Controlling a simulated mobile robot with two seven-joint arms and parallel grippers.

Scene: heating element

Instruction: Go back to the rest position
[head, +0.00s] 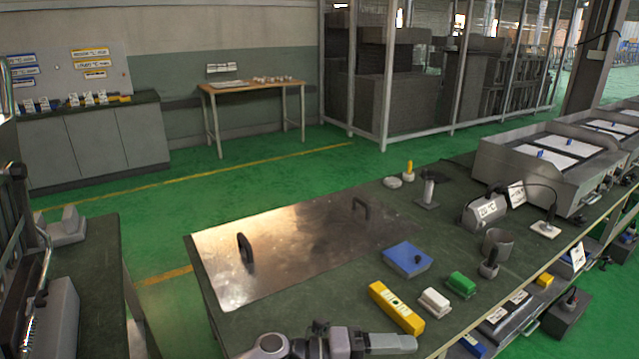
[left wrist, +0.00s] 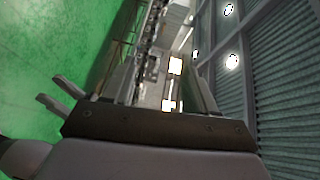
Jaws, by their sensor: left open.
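My left gripper (left wrist: 55,95) shows in the left wrist view, at the left behind a dark palm block. Its two grey fingers stand apart, with nothing visible between them, and green floor shows behind. The wrist view is strongly tilted, with ceiling lamps and a ribbed wall at the right. In the head view, grey arm links of mine (head: 345,342) cross the bottom edge in front of the bench. No fingertips can be made out on them. My right gripper does not show in either view.
A side bench (head: 95,280) stands left. Green floor (head: 200,205) lies clear behind.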

